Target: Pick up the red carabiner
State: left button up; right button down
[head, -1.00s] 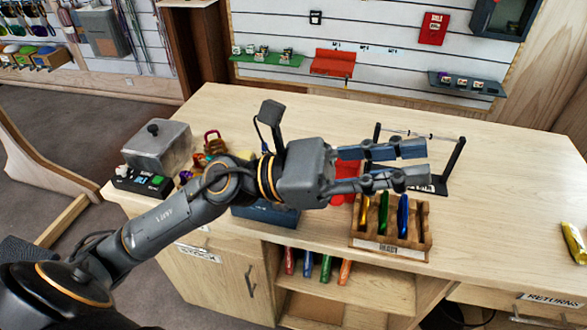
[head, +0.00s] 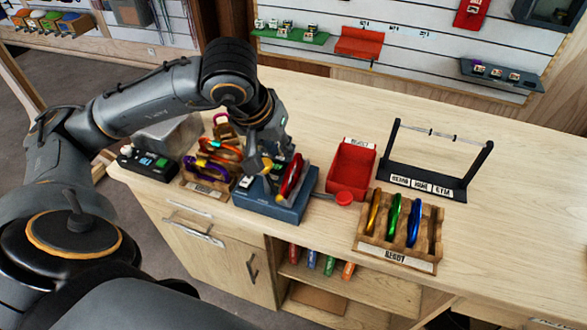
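A red carabiner (head: 292,177) stands upright at the blue block-like stand (head: 276,208) near the front of the counter. My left gripper (head: 274,172) points down over this stand, right beside the red carabiner. Its fingers are partly hidden by the wrist and blend with grey and yellow parts there, so I cannot tell whether they touch or hold the carabiner. My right gripper is out of view.
A wooden rack (head: 394,250) holds yellow, green and blue carabiners. A red tray (head: 352,168) and a black frame with a bar (head: 427,186) stand behind it. A wooden holder of coloured carabiners (head: 203,188) is left of the stand. The counter's right side is clear.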

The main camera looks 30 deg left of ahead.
aim_at(290, 166)
pick_arm(q)
jog(key=x, duration=0.4)
jog(key=shift+w+f, duration=0.1)
jog(key=shift+f, duration=0.05)
jog(key=p+x, duration=0.1)
jog(key=x, duration=0.4)
jog(key=shift+d+f+p, duration=0.1)
jog(key=shift+f+p, duration=0.15)
jog(key=shift+p, duration=0.05)
grip_shut()
